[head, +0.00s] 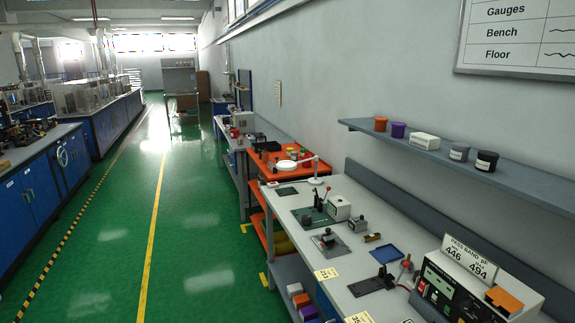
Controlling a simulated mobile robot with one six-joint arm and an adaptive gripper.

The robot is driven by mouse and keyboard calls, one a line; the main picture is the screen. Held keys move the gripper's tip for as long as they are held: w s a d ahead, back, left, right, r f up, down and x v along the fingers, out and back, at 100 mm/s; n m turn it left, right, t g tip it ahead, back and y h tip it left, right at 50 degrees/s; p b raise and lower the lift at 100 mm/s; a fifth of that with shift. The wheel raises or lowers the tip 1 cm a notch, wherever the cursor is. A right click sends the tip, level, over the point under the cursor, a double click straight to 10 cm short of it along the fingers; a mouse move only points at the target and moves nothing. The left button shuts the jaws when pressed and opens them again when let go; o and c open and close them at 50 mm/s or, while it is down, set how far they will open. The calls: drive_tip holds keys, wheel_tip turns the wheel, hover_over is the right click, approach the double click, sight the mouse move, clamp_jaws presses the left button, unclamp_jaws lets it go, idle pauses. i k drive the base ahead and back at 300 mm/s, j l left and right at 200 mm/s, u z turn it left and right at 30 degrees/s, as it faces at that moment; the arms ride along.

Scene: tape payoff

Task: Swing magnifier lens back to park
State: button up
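The magnifier is a white lamp on a jointed arm. Its round white lens head (283,166) is at the far left end of the grey bench (338,264), in front of the orange workstation in the picture. Its arm rises from a base (317,181) on the bench and bends over to the left, holding the lens head above the surface. A small dark pad (287,191) lies on the bench below and near the lens. No park mark can be made out at this size. My gripper is not in view.
A green plate (313,217) with a lever and a white box (339,208) stands close to the magnifier base. Small fixtures, a blue tray (386,252) and a meter box (466,290) fill the nearer bench. A wall shelf (460,165) holds containers. The green aisle (190,230) is clear.

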sight(285, 165)
drive_tip(key=i+j+u, duration=0.1)
drive_tip(key=i+j, duration=0.2)
drive_tip(key=i, duration=0.35)
drive_tip(key=i+j, duration=0.2)
drive_tip(key=i, duration=0.45)
drive_tip(key=i+j+u, duration=0.15)
drive_tip(key=i, duration=0.5)
drive_tip(key=i+j, duration=0.25)
drive_tip(key=i, duration=0.4)
drive_tip(key=i+j+u, duration=0.15)
drive_tip(key=i, duration=0.55)
